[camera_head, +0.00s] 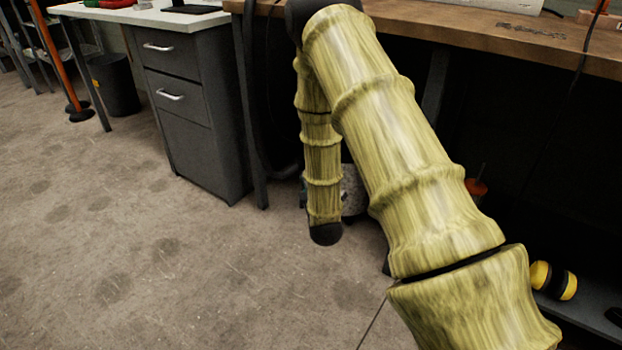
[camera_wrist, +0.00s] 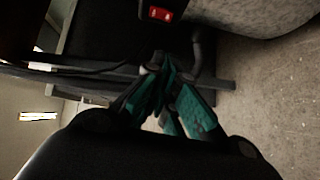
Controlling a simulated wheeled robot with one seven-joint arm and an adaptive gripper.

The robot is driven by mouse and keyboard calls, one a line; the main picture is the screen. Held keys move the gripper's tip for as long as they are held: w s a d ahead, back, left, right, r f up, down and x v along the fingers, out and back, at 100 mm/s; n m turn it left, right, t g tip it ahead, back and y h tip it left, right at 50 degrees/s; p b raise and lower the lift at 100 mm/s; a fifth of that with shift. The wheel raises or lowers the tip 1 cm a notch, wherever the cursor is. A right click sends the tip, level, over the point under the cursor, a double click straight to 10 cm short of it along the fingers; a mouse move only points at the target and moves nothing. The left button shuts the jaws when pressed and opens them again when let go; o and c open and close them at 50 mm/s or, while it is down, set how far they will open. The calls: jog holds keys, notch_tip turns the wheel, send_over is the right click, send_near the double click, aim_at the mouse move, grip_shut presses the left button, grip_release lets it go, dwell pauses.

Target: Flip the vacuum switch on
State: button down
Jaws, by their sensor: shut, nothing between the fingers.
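The vacuum switch (camera_wrist: 160,14) is a small red rocker with white marks, set in a black panel at the top of the wrist view. Beside it is the grey, rounded body of the vacuum (camera_wrist: 235,12). In the head view, a speckled grey part of the vacuum (camera_head: 353,188) shows under the bench, mostly hidden behind my arm. My gripper (camera_wrist: 162,70) has teal fingers, is shut and empty, and appears below the switch in the wrist view, apart from it in the picture. I cannot tell the depth between them.
A wooden-topped bench (camera_head: 480,22) stands above the vacuum, with a dark leg (camera_head: 250,110) at its left. A grey drawer cabinet (camera_head: 195,110) is left of it. Yellow-and-black earmuffs (camera_head: 553,281) lie on a low shelf at right. The floor (camera_head: 150,250) at left is clear.

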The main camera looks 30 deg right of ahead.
jog(key=w+d+f+b, duration=0.1)
jog(key=w+d+b, duration=0.5)
jog(key=w, duration=0.3)
jog(key=shift+d+f, duration=0.15)
jog(key=shift+d, duration=0.2)
jog(key=shift+w+p, duration=0.15)
jog(key=shift+p, duration=0.3)
jog(key=shift+d, duration=0.25)
